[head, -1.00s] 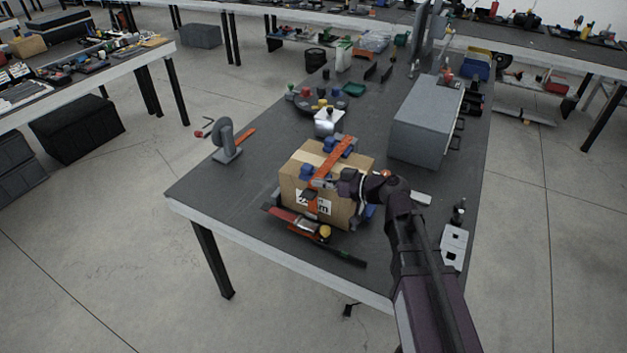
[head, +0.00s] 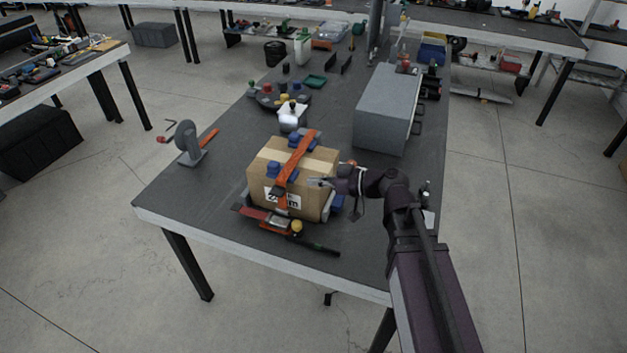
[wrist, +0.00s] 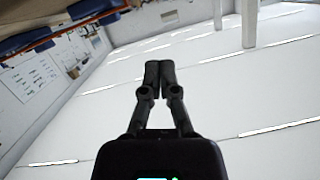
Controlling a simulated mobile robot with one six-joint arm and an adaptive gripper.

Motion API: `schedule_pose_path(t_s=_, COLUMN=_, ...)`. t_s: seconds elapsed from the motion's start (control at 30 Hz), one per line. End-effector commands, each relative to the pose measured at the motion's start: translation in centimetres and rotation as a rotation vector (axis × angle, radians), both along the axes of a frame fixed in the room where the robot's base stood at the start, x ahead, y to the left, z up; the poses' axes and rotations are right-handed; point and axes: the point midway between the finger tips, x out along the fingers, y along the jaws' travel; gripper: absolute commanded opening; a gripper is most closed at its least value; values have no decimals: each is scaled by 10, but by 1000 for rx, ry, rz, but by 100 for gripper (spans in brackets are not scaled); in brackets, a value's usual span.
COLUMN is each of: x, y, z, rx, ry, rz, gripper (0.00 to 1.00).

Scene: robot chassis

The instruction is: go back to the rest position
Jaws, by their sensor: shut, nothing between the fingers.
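My gripper (head: 322,183) is in front of the right part of the cardboard box (head: 262,177) in the head view. In the wrist view my gripper (wrist: 159,80) is shut, its fingertips together with nothing between them. The box stands on the dark workbench with an orange strap (head: 298,160) over its top and blue pieces on it. Whether the gripper touches the box in the head view is hard to tell.
A grey drawer cabinet (head: 385,110) stands right of the box on the workbench (head: 225,215). Tools (head: 285,225) lie before the box. A grey clamp-like stand (head: 188,143) is at the left. Open floor surrounds the bench, with other tables behind.

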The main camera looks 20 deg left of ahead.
Motion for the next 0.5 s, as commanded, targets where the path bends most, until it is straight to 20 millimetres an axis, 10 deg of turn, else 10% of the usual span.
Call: schedule_pose_path(t_s=0.5, x=1, y=-10, z=-7, rx=-52, ry=34, rz=-16, gripper=0)
